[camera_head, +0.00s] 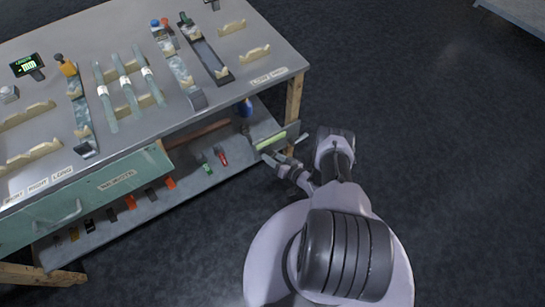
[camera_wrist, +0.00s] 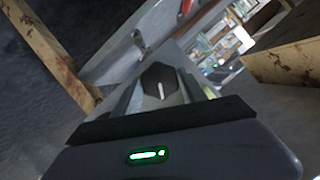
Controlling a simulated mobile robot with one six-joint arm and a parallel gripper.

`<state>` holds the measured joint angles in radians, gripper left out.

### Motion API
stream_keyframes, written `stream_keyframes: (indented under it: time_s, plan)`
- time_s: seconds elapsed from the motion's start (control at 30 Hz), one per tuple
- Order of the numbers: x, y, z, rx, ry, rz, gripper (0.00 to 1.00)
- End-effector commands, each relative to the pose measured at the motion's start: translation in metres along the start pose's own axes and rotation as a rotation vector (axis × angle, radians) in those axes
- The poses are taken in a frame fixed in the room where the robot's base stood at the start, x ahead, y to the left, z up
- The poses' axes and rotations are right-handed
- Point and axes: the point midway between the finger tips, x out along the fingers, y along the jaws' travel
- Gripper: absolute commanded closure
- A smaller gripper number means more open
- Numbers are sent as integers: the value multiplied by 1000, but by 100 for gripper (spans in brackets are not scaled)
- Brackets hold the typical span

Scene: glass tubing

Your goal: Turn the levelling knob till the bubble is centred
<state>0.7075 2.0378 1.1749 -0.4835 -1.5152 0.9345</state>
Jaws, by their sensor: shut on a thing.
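The levelling knob (camera_wrist: 158,81) is dark and faceted with a white pointer line. In the wrist view it sits between the fingers of my gripper (camera_wrist: 163,88), which is shut on it; the line stands nearly upright in the picture. In the head view my gripper (camera_head: 277,163) is at the workbench's right end, below the top, and hides the knob. A pale green bar (camera_head: 271,141), which looks like the level vial, is just above my gripper on the bench end. I cannot make out the bubble in either view.
The workbench (camera_head: 222,90) carries glass tubes, wooden cradles and clamps. A wooden leg (camera_head: 293,99) stands close to my gripper. Several small coloured items lie on the lower shelf (camera_head: 192,184). The dark floor (camera_head: 440,150) to the right is clear.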

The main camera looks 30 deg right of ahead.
Motion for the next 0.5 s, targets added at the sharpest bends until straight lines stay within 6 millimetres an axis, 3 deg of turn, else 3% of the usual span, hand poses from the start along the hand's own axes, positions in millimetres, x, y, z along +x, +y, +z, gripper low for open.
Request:
stream_keyframes:
  time_s: [0.5]
  plan:
    - [-1, 0, 2, 34, -3, -12, 92]
